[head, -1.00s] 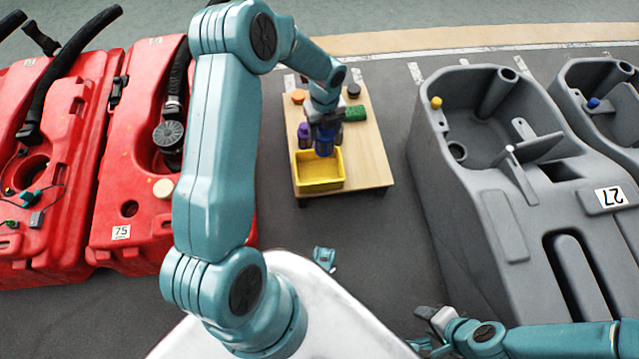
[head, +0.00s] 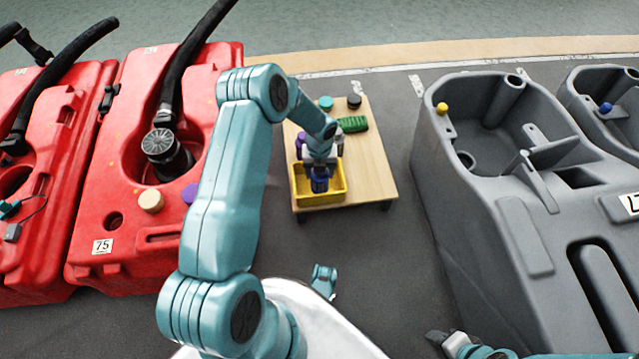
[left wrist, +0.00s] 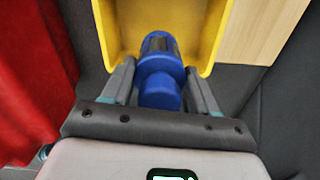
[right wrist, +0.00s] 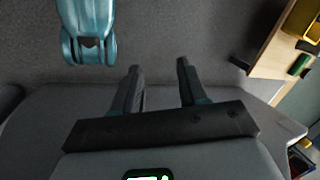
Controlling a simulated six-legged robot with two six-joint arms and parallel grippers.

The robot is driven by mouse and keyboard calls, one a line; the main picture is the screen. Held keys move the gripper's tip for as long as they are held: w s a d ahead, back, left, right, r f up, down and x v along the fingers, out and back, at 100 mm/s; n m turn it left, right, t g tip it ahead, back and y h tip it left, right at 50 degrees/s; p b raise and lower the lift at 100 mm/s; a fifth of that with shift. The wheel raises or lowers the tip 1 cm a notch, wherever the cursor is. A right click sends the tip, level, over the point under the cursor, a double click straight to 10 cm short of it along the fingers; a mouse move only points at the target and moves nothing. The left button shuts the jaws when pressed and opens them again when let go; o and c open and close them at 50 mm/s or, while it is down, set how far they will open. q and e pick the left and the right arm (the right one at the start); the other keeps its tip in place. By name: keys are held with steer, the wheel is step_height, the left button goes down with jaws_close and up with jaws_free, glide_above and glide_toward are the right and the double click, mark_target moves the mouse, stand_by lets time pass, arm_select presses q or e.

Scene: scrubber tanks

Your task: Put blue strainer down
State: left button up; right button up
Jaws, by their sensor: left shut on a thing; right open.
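The blue strainer (head: 320,182) is a small dark blue cylinder. My left gripper (head: 320,162) is shut on it and holds it over the yellow bin (head: 325,200) on the wooden table. In the left wrist view the strainer (left wrist: 160,80) sits between the two fingers, with its far end inside the outline of the yellow bin (left wrist: 212,35). I cannot tell whether it touches the bin's floor. My right gripper (right wrist: 160,75) is open and empty above the grey floor, and it shows at the bottom of the head view (head: 440,338).
The wooden table (head: 375,170) also bears a green brush-like block (head: 353,124), a black cap (head: 354,101), a teal cap (head: 326,103) and a purple item (head: 299,145). Red tanks (head: 130,200) stand left, grey tanks (head: 480,190) right. Grey floor lies between.

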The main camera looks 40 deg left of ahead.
arm_select(q)
step_height(320, 180, down, 4)
steer(key=shift+f+b, duration=0.25)
steer(key=shift+b, duration=0.65)
steer(key=shift+f, duration=0.35)
steer(key=shift+r, duration=0.2)
arm_select(e)
steer(key=shift+w+d+f+t, duration=0.15)
steer(key=shift+w+f+t, duration=0.15)
steer(key=shift+w+f, duration=0.65)
steer(key=shift+s+f, duration=0.15)
arm_select(q)
steer(key=shift+f, duration=0.25)
steer(key=o, duration=1.2)
steer(key=shift+c, duration=0.2)
arm_select(e)
steer(key=shift+f, duration=0.1)
arm_select(q)
steer(key=shift+r, duration=0.15)
